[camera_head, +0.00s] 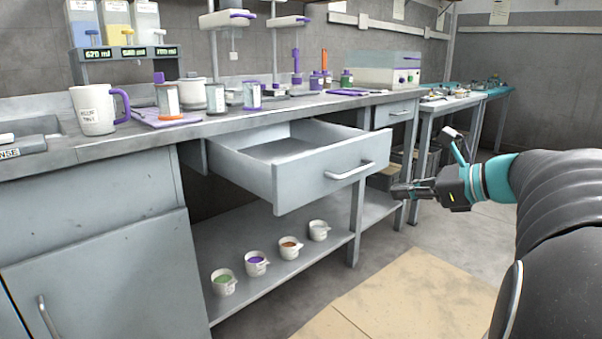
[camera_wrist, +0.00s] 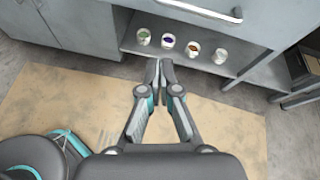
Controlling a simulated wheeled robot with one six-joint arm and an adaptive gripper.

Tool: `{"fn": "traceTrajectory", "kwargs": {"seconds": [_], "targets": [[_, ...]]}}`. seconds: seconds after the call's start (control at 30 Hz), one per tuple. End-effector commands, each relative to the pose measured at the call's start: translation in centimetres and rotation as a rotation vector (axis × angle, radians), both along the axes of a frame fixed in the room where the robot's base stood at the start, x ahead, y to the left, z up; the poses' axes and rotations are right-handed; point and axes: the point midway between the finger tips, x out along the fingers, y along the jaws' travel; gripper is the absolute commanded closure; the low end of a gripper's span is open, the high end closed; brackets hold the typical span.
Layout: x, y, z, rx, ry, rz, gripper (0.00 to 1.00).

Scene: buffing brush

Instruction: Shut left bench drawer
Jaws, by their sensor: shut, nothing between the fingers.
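The left bench drawer (camera_head: 300,178) is grey and stands pulled well out from under the bench top, its inside bare where I can see it. Its bar handle (camera_head: 349,171) is on the front face, and the handle also shows at the top of the wrist view (camera_wrist: 200,10). My gripper (camera_head: 397,191) is to the right of the drawer front in the head view, a little lower than the handle and apart from it. In the wrist view my gripper (camera_wrist: 159,66) has its fingertips together with nothing between them.
A second drawer (camera_head: 394,113) farther right looks shut. Several small cups stand on the lower shelf (camera_head: 290,271) under the open drawer. The bench top (camera_head: 140,142) holds mugs, jars and tools. A tan mat (camera_head: 420,300) lies on the floor, with clear room above it.

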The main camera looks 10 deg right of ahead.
Motion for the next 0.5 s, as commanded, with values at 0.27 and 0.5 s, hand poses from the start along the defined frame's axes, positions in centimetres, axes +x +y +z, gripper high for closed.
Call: {"fn": "traceTrajectory", "kwargs": {"seconds": [0.27, 0.5], "targets": [[0.7, -7.1, 2.6, 0.278, -0.035, -0.148, 1.00], [2.5, -6.1, 2.3, 0.290, -0.037, -0.148, 1.00]]}}
